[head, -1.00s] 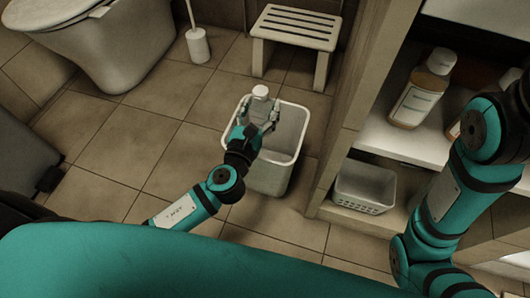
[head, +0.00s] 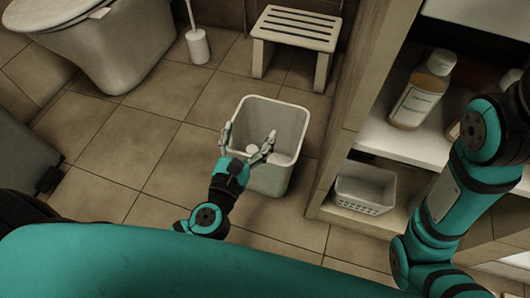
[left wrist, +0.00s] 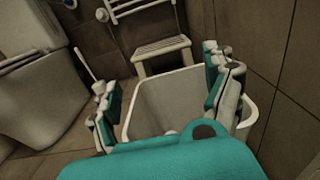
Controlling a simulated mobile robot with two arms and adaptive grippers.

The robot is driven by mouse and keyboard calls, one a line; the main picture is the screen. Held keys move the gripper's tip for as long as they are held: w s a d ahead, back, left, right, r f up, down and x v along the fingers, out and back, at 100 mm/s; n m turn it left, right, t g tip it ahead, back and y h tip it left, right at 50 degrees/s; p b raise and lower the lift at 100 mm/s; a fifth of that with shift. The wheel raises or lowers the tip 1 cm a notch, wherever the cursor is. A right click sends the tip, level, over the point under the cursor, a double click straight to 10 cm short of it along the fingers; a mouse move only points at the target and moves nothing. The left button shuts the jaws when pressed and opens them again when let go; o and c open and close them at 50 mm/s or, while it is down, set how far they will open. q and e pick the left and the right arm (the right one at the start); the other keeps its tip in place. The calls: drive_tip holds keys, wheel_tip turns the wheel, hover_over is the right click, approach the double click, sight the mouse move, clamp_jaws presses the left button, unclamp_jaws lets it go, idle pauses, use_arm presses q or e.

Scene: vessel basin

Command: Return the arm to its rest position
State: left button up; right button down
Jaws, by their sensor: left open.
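My left gripper (head: 249,137) is open, with its fingers spread over the near-left side of a pale bin (head: 285,178). In the left wrist view the open gripper (left wrist: 163,95) has one finger on each side and the bin (left wrist: 185,92) beyond and between them. A small white round-topped object (head: 257,127) shows inside the bin, apart from the fingers; the rest of it is hidden. Its top also shows low in the left wrist view (left wrist: 172,133). My right arm stands at the right; its gripper is out of view.
A slatted stool (head: 297,32) stands behind the bin. A toilet (head: 105,45) and a toilet brush (head: 198,45) are at the back left. Shelving at the right holds a bottle (head: 420,90) and a basket (head: 364,188). The tiled floor left of the bin is clear.

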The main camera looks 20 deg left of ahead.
use_arm(q)
drive_tip(key=s, duration=0.3)
drive_tip(key=shift+s, duration=0.4)
